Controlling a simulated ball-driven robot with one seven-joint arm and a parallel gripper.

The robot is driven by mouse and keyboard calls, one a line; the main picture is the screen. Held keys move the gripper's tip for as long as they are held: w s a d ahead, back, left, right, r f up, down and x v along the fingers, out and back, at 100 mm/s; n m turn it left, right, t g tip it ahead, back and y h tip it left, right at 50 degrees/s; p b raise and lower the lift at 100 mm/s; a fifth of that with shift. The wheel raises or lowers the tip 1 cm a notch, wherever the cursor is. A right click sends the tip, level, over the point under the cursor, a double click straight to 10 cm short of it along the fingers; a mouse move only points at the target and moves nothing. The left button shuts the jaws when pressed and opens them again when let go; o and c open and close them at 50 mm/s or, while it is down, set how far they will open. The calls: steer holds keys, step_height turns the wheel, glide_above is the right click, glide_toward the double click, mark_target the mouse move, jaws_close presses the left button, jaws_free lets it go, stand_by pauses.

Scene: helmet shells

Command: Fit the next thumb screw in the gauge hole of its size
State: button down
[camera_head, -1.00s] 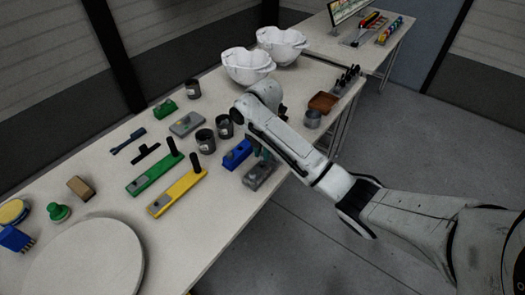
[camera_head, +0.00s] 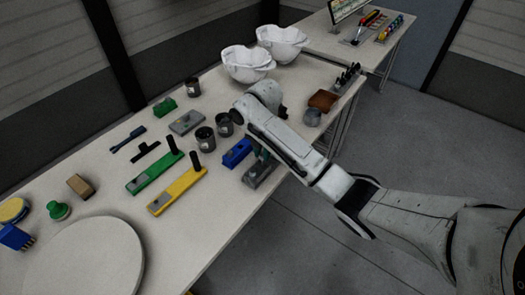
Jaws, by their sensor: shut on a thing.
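My gripper (camera_head: 262,155) is low over the grey block (camera_head: 257,176) at the table's front edge, to the right of the blue block (camera_head: 237,153). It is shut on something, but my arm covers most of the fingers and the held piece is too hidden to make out. I cannot tell whether it sits in a hole of the grey block. A green bar (camera_head: 147,181) and a yellow bar (camera_head: 171,198) lie to the left, each with an upright black peg at its far end. Which of these is the gauge is not clear from this view.
Dark cups (camera_head: 205,139) stand behind the bars. White helmet shells (camera_head: 247,66) are at the back. A brown tray (camera_head: 322,101), a grey cup (camera_head: 312,117) and a rack of black pieces (camera_head: 346,77) are at the right. A round disc (camera_head: 85,262) fills the near left.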

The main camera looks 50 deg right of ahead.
mark_target(262, 154)
steer(key=shift+f+b, duration=0.75)
steer(key=shift+f, duration=0.9)
stand_by(1.1)
steer(key=c, duration=0.9)
jaws_free()
step_height(262, 154, up, 9)
steer(key=shift+r+p, duration=0.2)
steer(key=shift+p, duration=0.6)
steer(key=shift+s+r+p, duration=0.1)
steer(key=shift+r+p, duration=0.55)
steer(key=shift+r, duration=0.05)
